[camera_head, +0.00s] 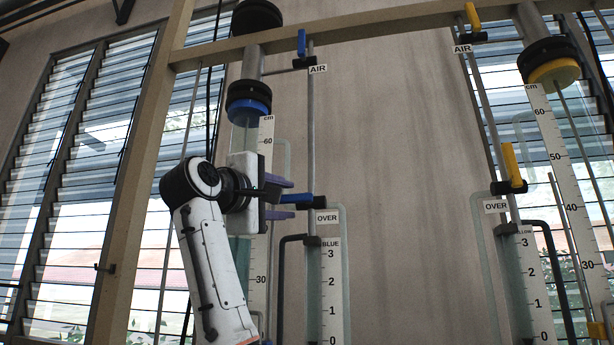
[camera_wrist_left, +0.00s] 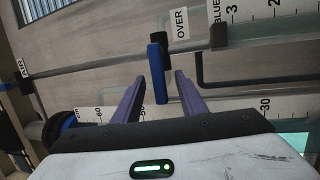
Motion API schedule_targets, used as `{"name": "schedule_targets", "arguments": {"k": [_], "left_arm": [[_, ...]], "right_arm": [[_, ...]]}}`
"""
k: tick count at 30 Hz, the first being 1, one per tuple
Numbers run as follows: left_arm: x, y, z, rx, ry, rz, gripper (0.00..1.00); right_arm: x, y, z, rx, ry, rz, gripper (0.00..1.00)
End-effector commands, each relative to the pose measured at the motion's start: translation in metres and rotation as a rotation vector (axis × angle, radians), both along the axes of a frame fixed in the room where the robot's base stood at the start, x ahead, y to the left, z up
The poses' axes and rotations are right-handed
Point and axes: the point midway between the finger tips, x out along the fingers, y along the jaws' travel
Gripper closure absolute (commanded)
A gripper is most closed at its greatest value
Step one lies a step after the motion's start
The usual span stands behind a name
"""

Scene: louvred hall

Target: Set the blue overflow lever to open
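The blue overflow lever (camera_head: 299,199) points left from its black valve body, beside the OVER label (camera_head: 327,217) on the blue column's thin pipe. My left gripper (camera_head: 284,197) is open, its purple fingers above and below the lever in the head view. In the left wrist view the blue lever (camera_wrist_left: 157,72) lies between the two fingertips of the gripper (camera_wrist_left: 160,76), with a gap showing on each side. My right gripper is in neither view.
A blue AIR lever (camera_head: 301,43) stands upright higher on the same pipe. At right, a yellow column has its own AIR lever (camera_head: 473,16) and OVER lever (camera_head: 511,162). A glass scale tube (camera_head: 323,290) hangs just below the OVER label. A wooden post (camera_head: 137,180) stands left of my arm.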

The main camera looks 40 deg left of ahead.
Motion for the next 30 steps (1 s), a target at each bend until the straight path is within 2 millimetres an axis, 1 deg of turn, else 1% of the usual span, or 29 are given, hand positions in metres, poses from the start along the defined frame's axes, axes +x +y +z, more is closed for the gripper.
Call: {"name": "schedule_targets", "arguments": {"k": [8,11,24,27,30], "left_arm": [[-0.002,0.000,0.000,0.001,-0.002,0.002,0.63],[-0.009,-0.003,-0.002,0.002,-0.005,0.002,0.63],[-0.057,-0.023,-0.007,0.002,-0.005,0.001,0.63],[-0.064,-0.025,-0.007,0.002,-0.004,0.002,0.63],[-0.066,-0.026,-0.007,0.001,-0.002,0.003,0.63]], "right_arm": [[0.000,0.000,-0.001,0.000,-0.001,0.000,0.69],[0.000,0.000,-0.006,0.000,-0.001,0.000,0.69],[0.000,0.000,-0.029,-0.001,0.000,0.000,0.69],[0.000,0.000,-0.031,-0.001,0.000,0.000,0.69],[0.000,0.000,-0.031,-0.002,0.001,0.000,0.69]]}}
